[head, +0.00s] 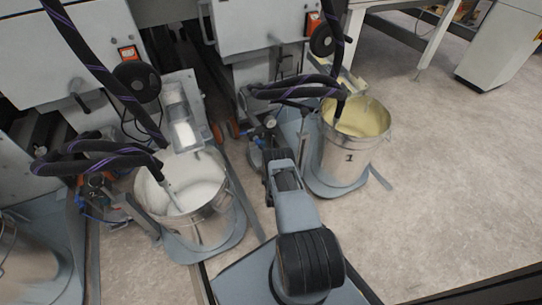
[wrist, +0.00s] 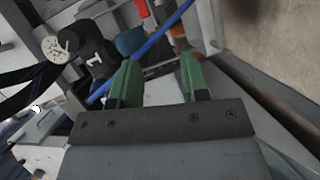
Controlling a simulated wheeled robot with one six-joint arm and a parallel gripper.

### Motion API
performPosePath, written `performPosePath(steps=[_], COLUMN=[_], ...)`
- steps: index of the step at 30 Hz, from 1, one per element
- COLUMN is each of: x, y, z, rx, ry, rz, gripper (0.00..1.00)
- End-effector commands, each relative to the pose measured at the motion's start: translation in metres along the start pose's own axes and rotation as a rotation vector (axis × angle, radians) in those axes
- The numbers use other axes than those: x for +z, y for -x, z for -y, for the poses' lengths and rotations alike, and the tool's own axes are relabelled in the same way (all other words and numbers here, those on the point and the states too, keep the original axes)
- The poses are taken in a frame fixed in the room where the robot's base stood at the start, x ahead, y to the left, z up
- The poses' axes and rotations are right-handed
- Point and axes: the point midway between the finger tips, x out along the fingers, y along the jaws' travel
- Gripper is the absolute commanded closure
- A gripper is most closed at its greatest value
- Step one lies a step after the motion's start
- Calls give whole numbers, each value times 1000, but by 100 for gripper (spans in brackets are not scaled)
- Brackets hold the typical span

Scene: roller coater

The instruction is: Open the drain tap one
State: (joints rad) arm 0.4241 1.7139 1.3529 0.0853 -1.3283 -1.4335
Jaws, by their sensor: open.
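My gripper (wrist: 158,74) is open in the wrist view, with its two green fingers apart and nothing held between them. A black body marked 1 (wrist: 95,60), with a round white gauge (wrist: 53,47) beside it, lies ahead and left of the fingers. A blue hose (wrist: 150,45) runs across just beyond the fingertips, and a blue-teal part (wrist: 130,41) is behind it. I cannot tell for sure which part is the drain tap one. In the head view, my arm reaches towards a small gauge (head: 270,122) left of bucket 1 (head: 347,160); the fingers are not clear there.
Bucket 1 holds yellowish liquid. Another bucket (head: 205,216), with white liquid, stands left of my arm. Black hoses (head: 95,160) hang into the buckets. Machine cabinets (head: 245,25) stand behind. Open floor (head: 450,160) lies to the right.

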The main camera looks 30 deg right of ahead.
Motion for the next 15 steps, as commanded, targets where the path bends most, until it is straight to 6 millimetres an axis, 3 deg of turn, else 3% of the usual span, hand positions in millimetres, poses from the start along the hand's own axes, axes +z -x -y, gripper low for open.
performPosePath(steps=[8,15], x=[10,11], y=[4,-35], z=[4,-2], rx=[163,175], ry=[133,140], rz=[8,9], gripper=[58,58])
